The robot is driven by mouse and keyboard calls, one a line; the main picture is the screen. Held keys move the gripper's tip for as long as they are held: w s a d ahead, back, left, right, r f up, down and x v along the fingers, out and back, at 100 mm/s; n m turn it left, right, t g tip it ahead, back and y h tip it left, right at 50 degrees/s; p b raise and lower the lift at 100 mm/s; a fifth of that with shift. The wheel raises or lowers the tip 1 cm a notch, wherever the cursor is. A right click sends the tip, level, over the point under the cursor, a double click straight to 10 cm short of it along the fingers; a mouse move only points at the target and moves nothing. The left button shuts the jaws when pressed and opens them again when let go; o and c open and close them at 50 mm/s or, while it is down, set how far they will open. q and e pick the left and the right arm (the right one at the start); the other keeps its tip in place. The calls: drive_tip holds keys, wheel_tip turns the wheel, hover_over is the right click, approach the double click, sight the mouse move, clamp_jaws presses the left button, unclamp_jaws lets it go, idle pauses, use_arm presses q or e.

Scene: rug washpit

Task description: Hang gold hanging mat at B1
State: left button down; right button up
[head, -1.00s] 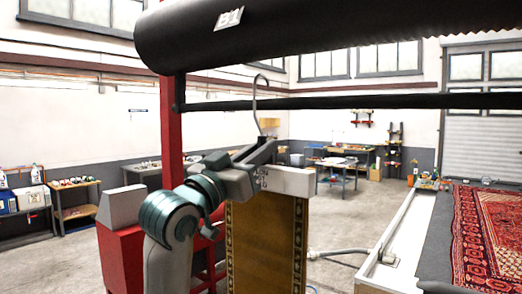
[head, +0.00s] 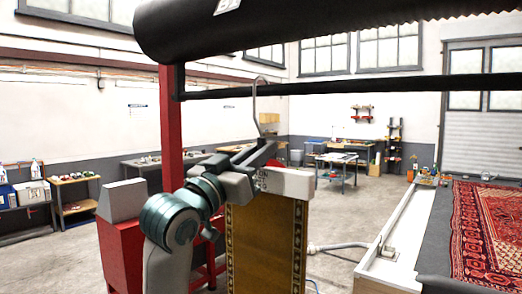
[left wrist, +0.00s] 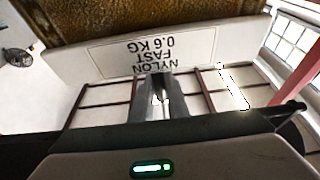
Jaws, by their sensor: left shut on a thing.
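The gold hanging mat (head: 264,250) hangs upright with a patterned border and a white header bar (head: 288,182). A thin grey hook (head: 256,108) rises above it. My left gripper (head: 258,158) is shut at the header, below the hook; its fingertips (left wrist: 160,92) show by the label in the left wrist view. The mat's gold cloth (left wrist: 130,18) and printed header (left wrist: 150,50) show there too. The black rail (head: 350,87) runs under a black roller (head: 320,18) bearing a partly cut-off white tag (head: 227,5). The hook's top overlaps the rail; I cannot tell whether they touch.
A red post (head: 171,130) stands left of the mat, by a red cabinet (head: 135,245). A red patterned rug (head: 487,235) lies on a bed with a white edge (head: 405,225) at right. Worktables stand far back, with open floor before them.

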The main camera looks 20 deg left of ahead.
use_arm(q)
drive_tip(key=shift+f, duration=0.35)
drive_tip(key=c, duration=1.6)
unclamp_jaws()
drive_tip(key=shift+c, duration=0.2)
drive_tip(key=shift+s+f+b, duration=0.1)
drive_tip(key=shift+f+b, duration=0.05)
drive_tip(key=shift+b, duration=0.15)
drive_tip(key=b+v, duration=1.5)
drive_tip(key=v, duration=0.2)
